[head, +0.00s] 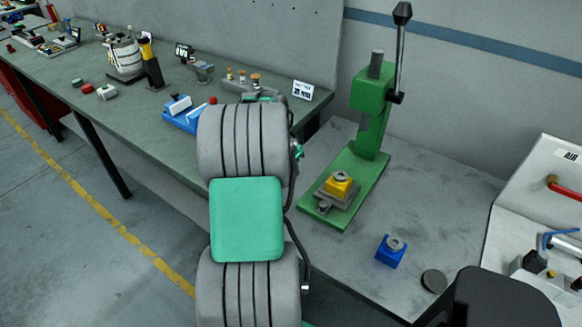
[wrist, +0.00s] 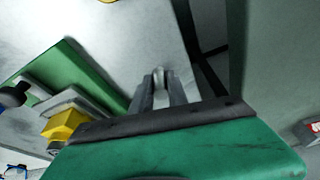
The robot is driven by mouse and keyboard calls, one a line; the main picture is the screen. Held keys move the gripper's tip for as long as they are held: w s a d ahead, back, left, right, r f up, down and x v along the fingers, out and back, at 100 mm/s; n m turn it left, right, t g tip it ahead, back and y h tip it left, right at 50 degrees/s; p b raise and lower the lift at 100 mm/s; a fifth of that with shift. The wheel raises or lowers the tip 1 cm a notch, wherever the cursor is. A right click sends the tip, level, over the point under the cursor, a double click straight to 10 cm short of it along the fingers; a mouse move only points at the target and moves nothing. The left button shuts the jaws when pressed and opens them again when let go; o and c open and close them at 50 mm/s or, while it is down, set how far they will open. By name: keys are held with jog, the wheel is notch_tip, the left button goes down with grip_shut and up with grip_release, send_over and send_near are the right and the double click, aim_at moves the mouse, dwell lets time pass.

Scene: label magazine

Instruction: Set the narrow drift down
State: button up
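My gripper (wrist: 162,84) shows in the wrist view with its two grey fingers close together. A small pale rounded piece, which looks like the narrow drift (wrist: 159,74), sits between the fingertips. Most of it is hidden by the fingers, so its length and tilt cannot be told. In the head view my arm hides the gripper and the drift. A grey bench top (head: 345,254) lies to the right of my arm, and its pale surface also shows beyond the fingers in the wrist view. I cannot tell whether the drift touches anything.
A green press (head: 371,135) bears a yellow block (head: 339,185) with a grey ring. A blue block (head: 391,252) and a dark disc (head: 434,281) stand in front. The green bench (head: 130,125) holds several parts, a blue holder (head: 182,115) and a white label (head: 302,91).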

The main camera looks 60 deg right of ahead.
jog(key=o, duration=0.4)
jog(key=shift+o, duration=0.2)
jog(key=shift+r, duration=0.1)
jog(key=shift+r, duration=0.25)
jog(key=v, duration=1.2)
jog(key=w+a+n+t, duration=0.2)
jog(key=w+a+n, duration=0.4)
jog(key=w+a, duration=0.55)
jog(key=w+a+n+t+y, duration=0.15)
jog(key=a+n, duration=0.75)
jog(key=a, duration=1.1)
jog(key=s+a+f+n, duration=0.2)
jog(key=a+n, duration=0.1)
jog(key=a, duration=0.4)
jog(key=s+a+f+n+y, duration=0.1)
jog(key=a+n, duration=0.3)
jog(key=a, duration=0.3)
jog(key=shift+s+a+f+t, duration=0.2)
jog(key=shift+s+f+t, duration=0.15)
jog(key=shift+s, duration=0.05)
